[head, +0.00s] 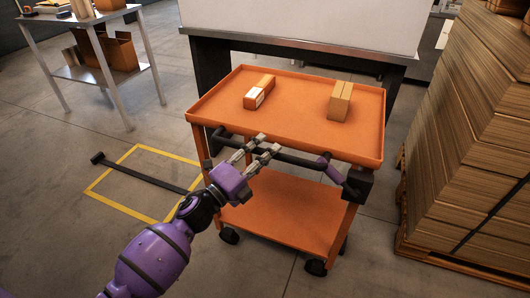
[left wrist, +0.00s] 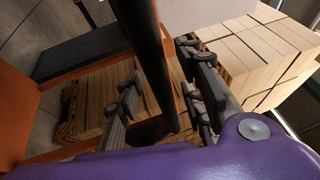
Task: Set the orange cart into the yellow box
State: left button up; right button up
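The orange cart (head: 300,105) stands right of the yellow box (head: 110,168), a yellow outline taped on the floor. The cart is clearly outside the outline. Its dark handle bar (head: 290,157) runs along the near side. My left gripper (head: 266,146) is at this bar, left of its middle. In the left wrist view the bar (left wrist: 150,60) passes between the parted fingers of my left gripper (left wrist: 165,105); contact cannot be made out.
A black strip (head: 145,173) crosses the outline. Stacked boards on a pallet (head: 465,130) stand close at right. A workbench (head: 290,42) is behind, a metal table (head: 90,45) far left.

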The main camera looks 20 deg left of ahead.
pick_arm(q)
jog(key=shift+w, duration=0.15)
grip_shut()
dwell(0.4)
